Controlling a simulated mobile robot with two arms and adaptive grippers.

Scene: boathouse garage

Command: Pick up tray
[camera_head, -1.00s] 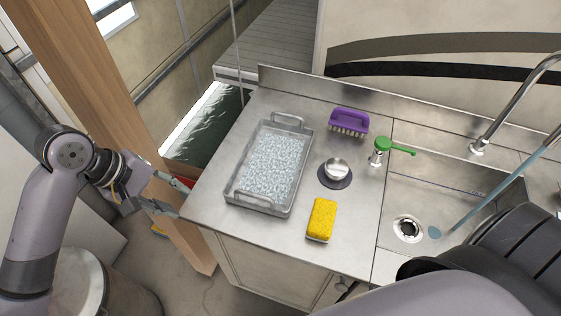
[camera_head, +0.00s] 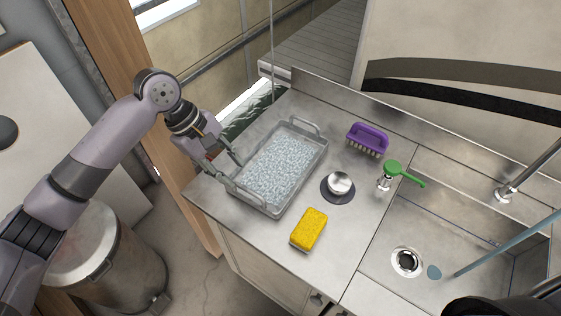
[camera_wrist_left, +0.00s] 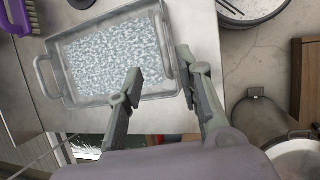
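The tray (camera_head: 238,196) is a grey rectangular tray with a handle at each end, filled with pale, ice-like pieces. It rests on the steel counter. My left gripper (camera_head: 231,168) is at the tray's near-left end, by the handle there. In the left wrist view, the tray (camera_wrist_left: 100,99) fills the upper left. The gripper (camera_wrist_left: 160,72) is open there, one finger over the tray's inside and the other by its outer end. I cannot tell whether either finger touches the tray. My right gripper is out of view.
A yellow sponge (camera_head: 309,229), a round metal piece on a dark disc (camera_head: 337,190) and a purple brush (camera_head: 368,138) stand right of the tray. A wooden post (camera_head: 112,60) and metal bin (camera_head: 110,255) are left.

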